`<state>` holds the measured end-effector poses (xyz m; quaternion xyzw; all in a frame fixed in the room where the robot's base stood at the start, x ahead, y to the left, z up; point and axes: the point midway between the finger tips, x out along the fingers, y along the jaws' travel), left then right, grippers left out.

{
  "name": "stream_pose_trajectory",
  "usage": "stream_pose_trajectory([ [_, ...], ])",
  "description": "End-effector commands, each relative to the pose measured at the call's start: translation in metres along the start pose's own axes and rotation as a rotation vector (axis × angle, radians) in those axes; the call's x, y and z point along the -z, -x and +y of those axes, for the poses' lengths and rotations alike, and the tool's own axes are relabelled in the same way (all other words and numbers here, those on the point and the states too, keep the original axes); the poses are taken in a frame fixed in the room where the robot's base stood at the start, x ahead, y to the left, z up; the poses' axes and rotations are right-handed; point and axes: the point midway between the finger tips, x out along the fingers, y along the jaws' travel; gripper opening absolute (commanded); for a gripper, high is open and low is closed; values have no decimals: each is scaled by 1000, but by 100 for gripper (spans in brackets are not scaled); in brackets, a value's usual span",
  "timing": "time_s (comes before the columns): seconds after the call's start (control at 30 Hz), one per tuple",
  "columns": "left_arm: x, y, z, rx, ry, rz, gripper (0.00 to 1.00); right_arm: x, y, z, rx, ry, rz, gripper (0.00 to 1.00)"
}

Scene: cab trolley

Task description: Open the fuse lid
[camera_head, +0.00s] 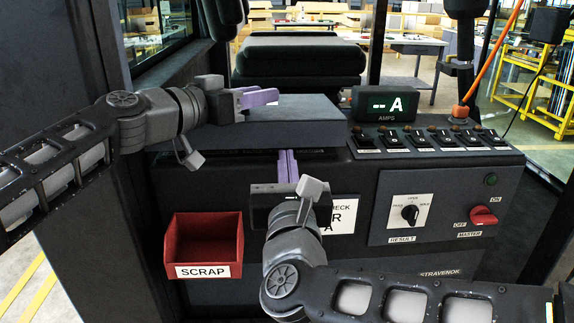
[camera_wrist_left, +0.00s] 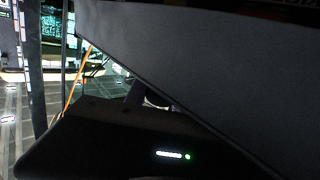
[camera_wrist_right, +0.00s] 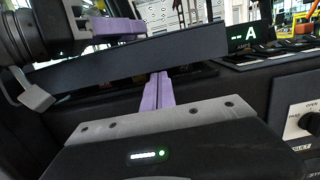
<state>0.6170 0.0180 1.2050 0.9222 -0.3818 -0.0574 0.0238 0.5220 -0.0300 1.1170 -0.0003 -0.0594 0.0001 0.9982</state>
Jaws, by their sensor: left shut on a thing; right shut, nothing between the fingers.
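The fuse lid (camera_head: 300,112) is a wide dark grey slab on top of the console. Its front edge stands a little above the console, with a dark gap below; in the right wrist view the lid (camera_wrist_right: 130,62) looks tilted. In the left wrist view the lid (camera_wrist_left: 200,70) fills much of the picture. My right gripper (camera_head: 288,165) is shut and empty, its purple fingertips pointing up just below the lid's front edge.
A red scrap bin (camera_head: 204,248) hangs on the console front at left. A display (camera_head: 387,104) and a row of switches (camera_head: 430,139) stand right of the lid. A result knob (camera_head: 410,214) and red master switch (camera_head: 484,216) are farther right. A seat (camera_head: 298,60) is behind.

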Motion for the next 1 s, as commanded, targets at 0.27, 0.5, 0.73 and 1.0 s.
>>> stream_pose_trajectory([
  [0.27,-1,0,0,0,0,-3,0,-19,-1,-1,3,-3,-9,0],
  [0.5,-5,-1,0,-3,2,-9,42,-21,-1,-2,4,-4,-15,0],
  [0.73,-5,-1,-1,-2,4,-10,52,-22,0,-2,4,-5,-16,0],
  [1.0,-6,5,-2,1,4,-11,52,-22,0,-2,4,-6,-17,0],
])
